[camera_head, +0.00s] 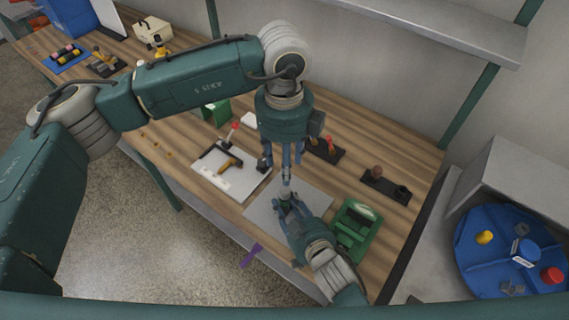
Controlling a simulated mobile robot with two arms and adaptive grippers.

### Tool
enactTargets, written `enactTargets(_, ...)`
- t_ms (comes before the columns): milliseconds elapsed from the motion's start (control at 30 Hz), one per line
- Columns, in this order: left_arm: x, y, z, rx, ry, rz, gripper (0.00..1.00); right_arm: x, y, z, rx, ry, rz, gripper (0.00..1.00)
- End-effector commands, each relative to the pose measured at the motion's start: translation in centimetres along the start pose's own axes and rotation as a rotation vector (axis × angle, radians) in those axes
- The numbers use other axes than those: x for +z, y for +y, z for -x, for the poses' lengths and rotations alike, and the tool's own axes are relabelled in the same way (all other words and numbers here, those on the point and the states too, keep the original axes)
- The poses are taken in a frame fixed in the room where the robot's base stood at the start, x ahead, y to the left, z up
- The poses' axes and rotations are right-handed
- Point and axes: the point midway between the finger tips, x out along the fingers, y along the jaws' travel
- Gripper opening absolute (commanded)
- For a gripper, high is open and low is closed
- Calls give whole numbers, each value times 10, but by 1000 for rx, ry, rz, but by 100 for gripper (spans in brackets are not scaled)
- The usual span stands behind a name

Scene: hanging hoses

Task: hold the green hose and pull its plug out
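I cannot make out a green hose or its plug in the head view. My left gripper (286,182) points down over a grey plate on the bench, with its fingertips close together. My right gripper (288,199) comes in from the lower right over the same plate, just below the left fingertips. The two grippers nearly meet there. Whether either one holds anything is too small to tell, and the grippers and arm hide part of the plate.
The wooden bench (335,185) carries a green frame (344,238) at right, a white board (208,178) with a black and yellow tool at left, and dark stands behind. A purple piece (249,256) is at the front edge. A blue round tray (474,262) stands at far right.

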Motion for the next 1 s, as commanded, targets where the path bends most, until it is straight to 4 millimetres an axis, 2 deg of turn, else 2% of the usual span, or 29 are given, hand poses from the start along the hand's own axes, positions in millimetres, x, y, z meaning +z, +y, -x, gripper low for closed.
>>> enactTargets(200, 0, 1, 8, -4, 1, -244, 44, 0, 0, 0, 0, 0, 0, 6)
enactTargets(367, 0, 1, 2, -2, 2, -294, 44, 0, 0, 0, 0, 0, 0, 6)
enactTargets(467, 0, 2, -11, 1, 2, -294, 44, 0, 0, 0, 0, 1, 0, 6)
enactTargets(800, 0, 2, -76, 0, 2, -291, 44, 0, 0, 0, 0, 1, 0, 6)
enactTargets(1000, 0, 1, -101, -1, 1, -291, 44, 0, 0, 0, 0, 1, 0, 6)
